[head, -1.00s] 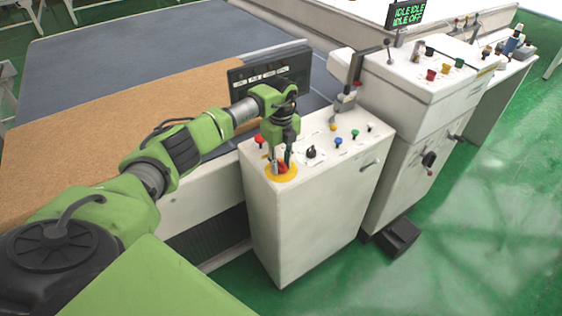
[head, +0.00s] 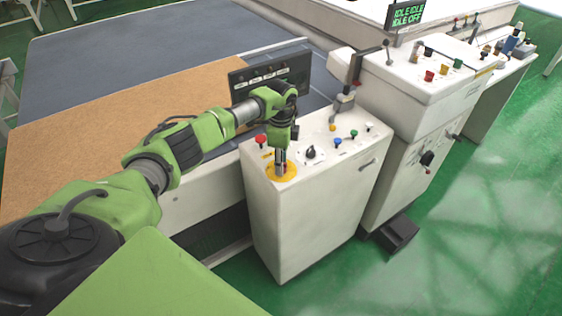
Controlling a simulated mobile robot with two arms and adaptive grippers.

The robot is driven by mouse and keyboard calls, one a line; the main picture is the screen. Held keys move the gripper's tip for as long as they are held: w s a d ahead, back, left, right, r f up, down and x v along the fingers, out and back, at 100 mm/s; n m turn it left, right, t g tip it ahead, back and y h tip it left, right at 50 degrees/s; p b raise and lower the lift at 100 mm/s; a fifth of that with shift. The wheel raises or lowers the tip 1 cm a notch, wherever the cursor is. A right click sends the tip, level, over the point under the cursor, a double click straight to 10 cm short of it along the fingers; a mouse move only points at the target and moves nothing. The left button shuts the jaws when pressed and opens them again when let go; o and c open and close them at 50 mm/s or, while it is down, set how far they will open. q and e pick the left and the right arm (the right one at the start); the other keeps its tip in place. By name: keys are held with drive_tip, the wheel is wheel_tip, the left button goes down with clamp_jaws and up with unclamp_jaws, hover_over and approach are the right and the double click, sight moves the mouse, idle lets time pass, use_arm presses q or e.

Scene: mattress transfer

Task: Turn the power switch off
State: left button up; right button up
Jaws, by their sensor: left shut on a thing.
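The power switch's yellow round plate (head: 290,174) lies on the near left corner of the white control cabinet's top. My left gripper (head: 281,168) points straight down over it, shut on the switch knob at its centre. The fingers hide most of the knob, so its exact angle cannot be read. My right gripper is not in view.
The white cabinet (head: 305,225) carries a red button (head: 260,140), a black selector knob (head: 311,152) and blue and green buttons to the right. A black panel (head: 268,76) stands behind my arm. A screen (head: 406,14) reads IDLE and OFF. Green floor lies right.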

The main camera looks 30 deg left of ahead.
use_arm(q)
drive_tip(key=shift+w+n, duration=0.1)
drive_tip(key=shift+n, duration=0.2)
drive_tip(key=o, duration=1.1)
wheel_tip(320, 180, up, 12)
idle(0.4)
